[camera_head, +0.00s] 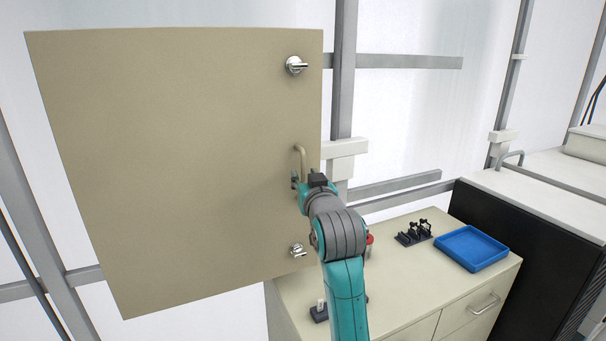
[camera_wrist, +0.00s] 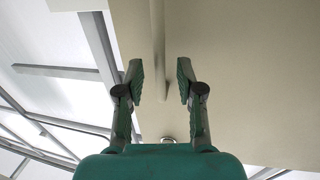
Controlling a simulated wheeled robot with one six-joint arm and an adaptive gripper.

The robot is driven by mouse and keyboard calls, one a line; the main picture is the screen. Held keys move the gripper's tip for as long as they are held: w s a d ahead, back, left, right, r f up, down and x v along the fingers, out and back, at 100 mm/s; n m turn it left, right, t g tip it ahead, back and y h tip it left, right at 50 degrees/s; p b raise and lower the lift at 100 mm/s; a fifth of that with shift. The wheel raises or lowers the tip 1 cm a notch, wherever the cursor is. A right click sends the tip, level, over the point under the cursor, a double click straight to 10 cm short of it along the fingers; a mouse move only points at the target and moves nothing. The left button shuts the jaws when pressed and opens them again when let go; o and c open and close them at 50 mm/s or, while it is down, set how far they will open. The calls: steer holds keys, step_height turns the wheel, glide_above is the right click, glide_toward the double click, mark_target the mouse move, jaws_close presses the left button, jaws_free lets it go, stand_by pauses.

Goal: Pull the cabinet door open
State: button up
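The cabinet door (camera_head: 170,160) is a large flat beige panel filling the left of the head view; I cannot tell whether it is ajar. Its curved beige handle (camera_head: 300,158) is near the right edge. In the wrist view the door (camera_wrist: 240,60) is close, and the handle (camera_wrist: 158,40) appears as a thin bar between my finger lines. My gripper (camera_wrist: 159,78) is open, with one finger on each side of the handle and gaps showing. In the head view my gripper (camera_head: 296,184) is at the handle's lower end, partly hidden by my wrist.
Two metal latches, upper (camera_head: 296,65) and lower (camera_head: 297,250), sit on the door's right edge. Below right, a beige counter (camera_head: 400,300) holds a blue tray (camera_head: 470,248), a black rack (camera_head: 413,234) and a red-topped item (camera_head: 369,240). Grey frame posts stand behind.

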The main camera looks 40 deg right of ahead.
steer(key=shift+x, duration=1.35)
jaws_close()
